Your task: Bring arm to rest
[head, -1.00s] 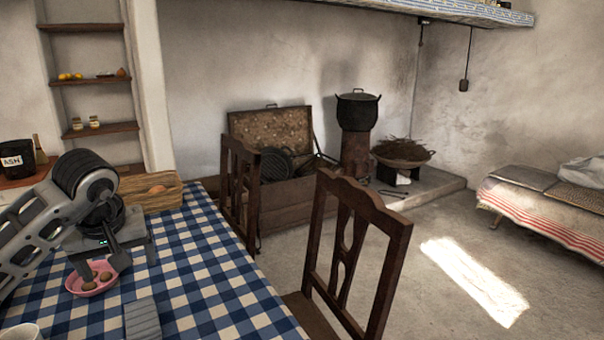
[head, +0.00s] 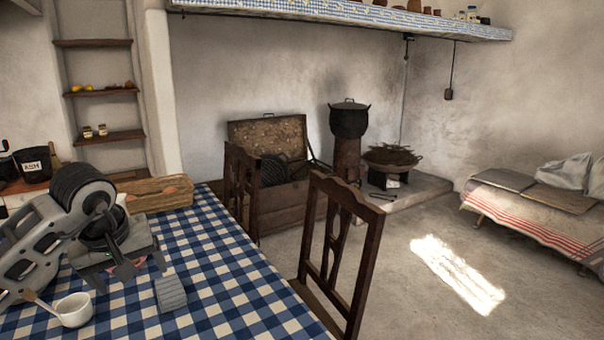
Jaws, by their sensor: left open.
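My left arm comes in from the left, and its gripper (head: 112,276) is open over the blue and white checked tablecloth (head: 225,275). The fingers point down toward the front of the table, with nothing seen between them. A pink bowl (head: 141,264) is mostly hidden behind this gripper; only bits of its rim show. My right gripper is not in view.
A white mortar (head: 74,310) with a wooden stick stands left on the table, near the arm. A grey ridged block (head: 171,293) lies right of the gripper. A wooden tray (head: 155,194) sits behind. Dark chairs (head: 340,255) line the table's right side.

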